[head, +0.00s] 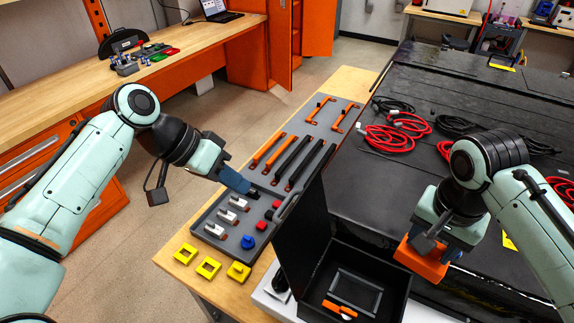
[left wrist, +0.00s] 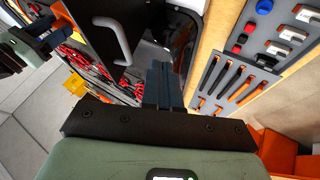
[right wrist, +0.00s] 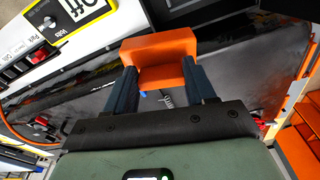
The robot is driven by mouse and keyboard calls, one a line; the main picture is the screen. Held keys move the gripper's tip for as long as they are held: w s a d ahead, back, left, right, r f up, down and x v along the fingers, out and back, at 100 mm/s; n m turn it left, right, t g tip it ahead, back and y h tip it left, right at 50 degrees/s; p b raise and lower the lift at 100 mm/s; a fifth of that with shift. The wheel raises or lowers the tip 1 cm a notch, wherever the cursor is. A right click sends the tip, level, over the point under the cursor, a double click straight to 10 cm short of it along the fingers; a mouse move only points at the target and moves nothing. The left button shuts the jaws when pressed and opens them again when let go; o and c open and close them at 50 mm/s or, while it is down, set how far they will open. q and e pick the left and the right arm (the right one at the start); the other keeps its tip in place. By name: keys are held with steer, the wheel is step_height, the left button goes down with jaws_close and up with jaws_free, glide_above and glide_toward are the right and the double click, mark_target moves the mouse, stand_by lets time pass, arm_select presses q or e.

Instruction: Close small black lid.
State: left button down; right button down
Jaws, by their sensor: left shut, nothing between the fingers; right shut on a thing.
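The small black lid (head: 301,225) stands upright on the left side of an open black box (head: 388,290). Its grey handle (head: 287,203) faces left. In the left wrist view the lid (left wrist: 90,12) and its handle (left wrist: 113,40) are at upper left. My left gripper (head: 252,191) is shut and empty, left of the handle and apart from it; its fingers (left wrist: 163,68) point past the handle in the wrist view. My right gripper (right wrist: 160,75) is shut on an orange block (right wrist: 160,50), which also shows in the head view (head: 421,262), right of the box.
Inside the box lies an orange-handled item (head: 339,309). A grey tool tray (head: 240,232) with clamps, coloured caps and bars lies left of the lid. Yellow blocks (head: 208,268) sit on the wooden edge. Red and black cables (head: 390,138) lie on the large black pack.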

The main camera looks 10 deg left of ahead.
steer(key=shift+f, duration=0.55)
steer(key=shift+r, duration=0.2)
arm_select(q)
steer(key=d+f, duration=0.2)
steer(key=d, duration=0.3)
steer(key=shift+s+d+f, duration=0.2)
steer(key=shift+d, duration=0.2)
arm_select(e)
steer(key=shift+w, duration=0.1)
arm_select(q)
steer(key=shift+s, duration=0.1)
